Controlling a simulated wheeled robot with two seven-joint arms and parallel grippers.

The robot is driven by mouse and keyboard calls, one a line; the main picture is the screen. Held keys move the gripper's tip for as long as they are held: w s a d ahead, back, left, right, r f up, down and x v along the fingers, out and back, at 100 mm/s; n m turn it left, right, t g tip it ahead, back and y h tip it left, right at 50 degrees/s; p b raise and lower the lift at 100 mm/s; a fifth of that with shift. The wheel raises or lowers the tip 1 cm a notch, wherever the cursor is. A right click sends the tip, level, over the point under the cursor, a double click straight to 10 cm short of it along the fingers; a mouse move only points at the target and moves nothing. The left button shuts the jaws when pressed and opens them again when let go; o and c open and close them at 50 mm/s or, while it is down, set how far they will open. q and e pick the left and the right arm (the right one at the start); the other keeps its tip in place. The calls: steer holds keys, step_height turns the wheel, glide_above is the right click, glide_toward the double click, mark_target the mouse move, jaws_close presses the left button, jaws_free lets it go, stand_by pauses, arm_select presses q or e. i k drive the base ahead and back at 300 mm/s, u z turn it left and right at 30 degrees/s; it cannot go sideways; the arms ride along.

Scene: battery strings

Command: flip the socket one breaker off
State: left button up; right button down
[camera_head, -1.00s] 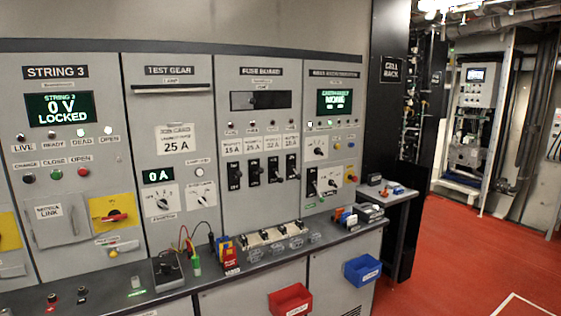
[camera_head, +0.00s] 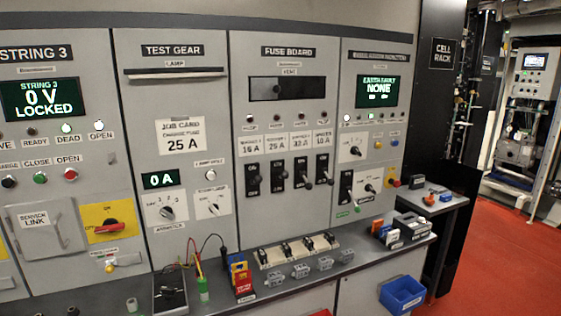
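The fuse board (camera_head: 287,105) is a grey panel right of centre. It has a row of black breakers under small white rating labels: a leftmost breaker (camera_head: 252,180), a second (camera_head: 279,175), a third (camera_head: 301,172) and a rightmost (camera_head: 321,169). The label over the leftmost (camera_head: 251,147) seems to read 16 A; its name is too blurred to be sure which breaker is socket one. The toggle positions are hard to tell at this size. Neither of my grippers is in view.
A grey bench ledge runs below the panels, carrying a fuse block (camera_head: 290,250), a black meter (camera_head: 170,290) and red and yellow tags (camera_head: 241,277). A blue bin (camera_head: 402,295) hangs at the bench front. Open red floor (camera_head: 490,260) lies to the right.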

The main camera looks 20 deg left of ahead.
mark_target(258, 179)
steer(key=u, duration=0.5)
steer(key=i, duration=0.85)
steer(key=u, duration=0.8)
